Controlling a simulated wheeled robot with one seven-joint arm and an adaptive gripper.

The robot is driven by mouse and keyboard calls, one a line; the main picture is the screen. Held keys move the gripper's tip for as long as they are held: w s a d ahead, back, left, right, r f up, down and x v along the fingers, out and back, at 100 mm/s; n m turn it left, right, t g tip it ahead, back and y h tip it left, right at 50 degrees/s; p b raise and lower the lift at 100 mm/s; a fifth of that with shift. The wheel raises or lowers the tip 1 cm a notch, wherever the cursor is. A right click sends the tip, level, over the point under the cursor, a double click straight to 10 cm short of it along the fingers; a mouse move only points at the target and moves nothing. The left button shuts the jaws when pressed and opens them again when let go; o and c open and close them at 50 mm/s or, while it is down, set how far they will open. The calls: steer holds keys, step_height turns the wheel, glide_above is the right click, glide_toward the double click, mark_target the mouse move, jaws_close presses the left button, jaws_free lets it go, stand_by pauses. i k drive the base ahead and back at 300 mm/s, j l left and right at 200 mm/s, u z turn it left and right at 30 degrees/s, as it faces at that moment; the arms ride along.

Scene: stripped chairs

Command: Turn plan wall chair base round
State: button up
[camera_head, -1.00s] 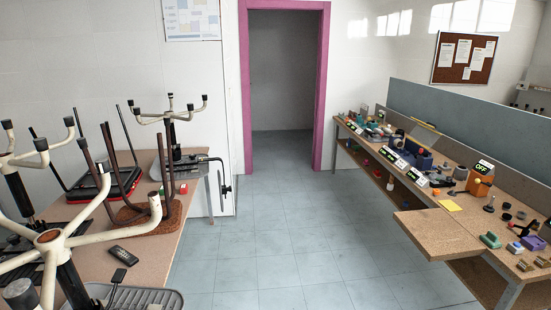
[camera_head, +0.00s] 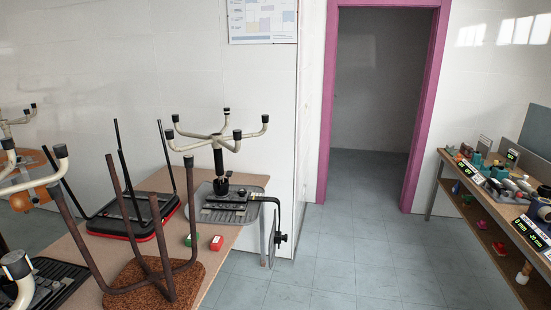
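A plan (camera_head: 263,20) hangs on the white wall left of the doorway. Below it, an upturned chair base (camera_head: 219,142) with several cream arms and black feet stands at the far end of the left table. Its black column rises from a dark grey ribbed seat (camera_head: 252,190) with a black lever hanging past the table's right edge. Other upturned star bases show at the left edge, cut off by the frame. My gripper is not in view.
The left table (camera_head: 75,262) also holds an upturned four-legged chair with a brown speckled seat (camera_head: 150,288), a black-and-red seat (camera_head: 133,218), and small red (camera_head: 217,242) and green blocks. Clear tiled floor (camera_head: 330,255) runs to the pink-framed doorway. A cluttered bench (camera_head: 440,160) stands right.

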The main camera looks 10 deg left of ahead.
mark_target(216, 139)
steer(key=i+j, duration=0.15)
steer(key=i, duration=0.4)
steer(key=i+j+u, duration=0.1)
steer(key=i, duration=0.45)
steer(key=i+j, duration=0.2)
steer(key=i, duration=0.35)
